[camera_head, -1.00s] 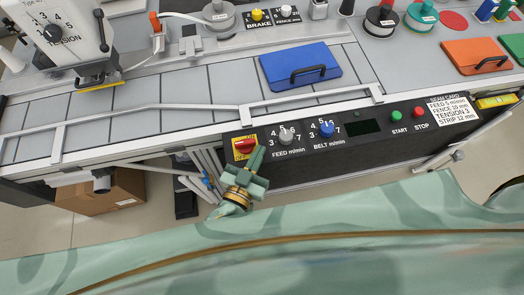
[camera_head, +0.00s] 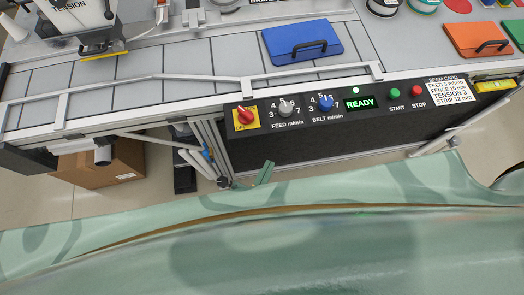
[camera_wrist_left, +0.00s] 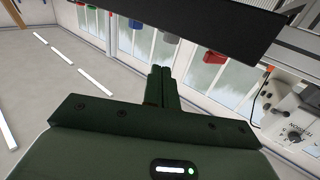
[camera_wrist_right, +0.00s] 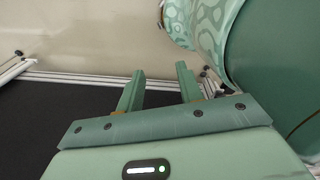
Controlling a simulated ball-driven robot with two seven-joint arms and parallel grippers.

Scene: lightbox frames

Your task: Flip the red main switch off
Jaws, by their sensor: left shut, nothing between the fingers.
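The red main switch (camera_head: 244,115) is a rotary knob on a yellow plate (camera_head: 240,125) at the left end of the black control panel (camera_head: 300,148). Its handle sits at a slant. The panel's display (camera_head: 360,103) reads READY in green, and a green lamp above it is lit. My left gripper (camera_head: 267,165) is below the panel, apart from the switch, with only its fingertips showing in the head view. In the left wrist view its fingers (camera_wrist_left: 160,70) are shut and empty. My right gripper (camera_wrist_right: 158,75) is open and empty in the right wrist view.
The grey FEED knob (camera_head: 287,108), blue BELT knob (camera_head: 326,103), green START button (camera_head: 394,93) and red STOP button (camera_head: 417,90) are right of the switch. A metal rail (camera_head: 200,78) runs above the panel. A cardboard box (camera_head: 105,165) stands below left.

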